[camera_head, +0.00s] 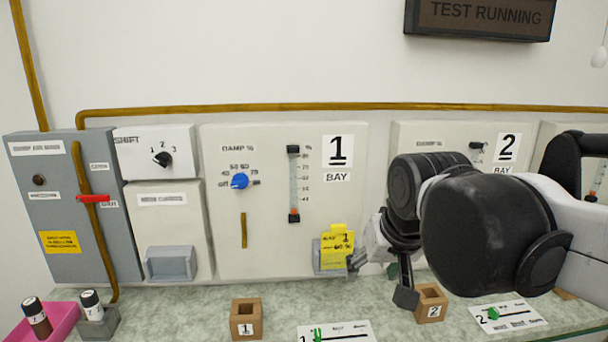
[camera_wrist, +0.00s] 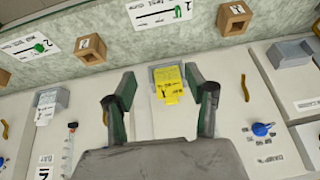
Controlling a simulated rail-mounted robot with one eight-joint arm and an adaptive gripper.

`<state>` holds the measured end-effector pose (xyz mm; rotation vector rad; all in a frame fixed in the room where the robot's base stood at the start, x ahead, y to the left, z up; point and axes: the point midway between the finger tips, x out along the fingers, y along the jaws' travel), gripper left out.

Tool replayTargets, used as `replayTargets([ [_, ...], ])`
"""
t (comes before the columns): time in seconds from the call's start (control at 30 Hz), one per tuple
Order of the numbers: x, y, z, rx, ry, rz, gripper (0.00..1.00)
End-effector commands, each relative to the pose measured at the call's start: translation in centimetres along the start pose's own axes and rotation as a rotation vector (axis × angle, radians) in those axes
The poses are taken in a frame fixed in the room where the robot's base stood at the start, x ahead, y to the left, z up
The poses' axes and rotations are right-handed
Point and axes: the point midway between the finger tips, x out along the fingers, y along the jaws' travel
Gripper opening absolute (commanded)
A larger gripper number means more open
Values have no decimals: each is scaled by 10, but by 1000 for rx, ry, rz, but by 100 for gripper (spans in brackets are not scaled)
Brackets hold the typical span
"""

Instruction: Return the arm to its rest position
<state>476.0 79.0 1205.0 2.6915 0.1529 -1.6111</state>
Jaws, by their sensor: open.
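My gripper (camera_head: 382,272) is at the right of the yellow card in the head view, in front of the bay panels, with my dark arm behind it on the right. In the wrist view my gripper (camera_wrist: 160,72) has its two green-and-dark fingers spread wide with nothing held between them. The yellow card (camera_head: 338,252) sits in a grey holder low on the bay 1 panel. In the wrist view the yellow card (camera_wrist: 171,86) appears between and beyond the fingers. Whether a finger touches the holder cannot be told.
The bay 1 panel (camera_head: 270,200) carries a blue knob (camera_head: 239,181). Wooden block 1 (camera_head: 246,318) and block 2 (camera_head: 431,303) stand on the counter (camera_head: 190,310). A pink tray (camera_head: 62,322) with a dark bottle is at left. Open air lies above the panels.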

Motion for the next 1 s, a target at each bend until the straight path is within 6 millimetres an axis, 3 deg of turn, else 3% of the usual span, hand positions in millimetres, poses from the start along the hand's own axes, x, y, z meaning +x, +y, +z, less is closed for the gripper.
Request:
replayTargets([
  [0.03, 2, 12, 18, 9, 15, 9, 50],
  [0.2, 8, 42, 72, 27, 63, 39, 50],
  [0.43, 21, 68, 126, 43, 114, 75, 50],
  [0.6, 26, 74, 142, 46, 127, 86, 50],
  [1.0, 26, 74, 143, 45, 129, 86, 50],
])
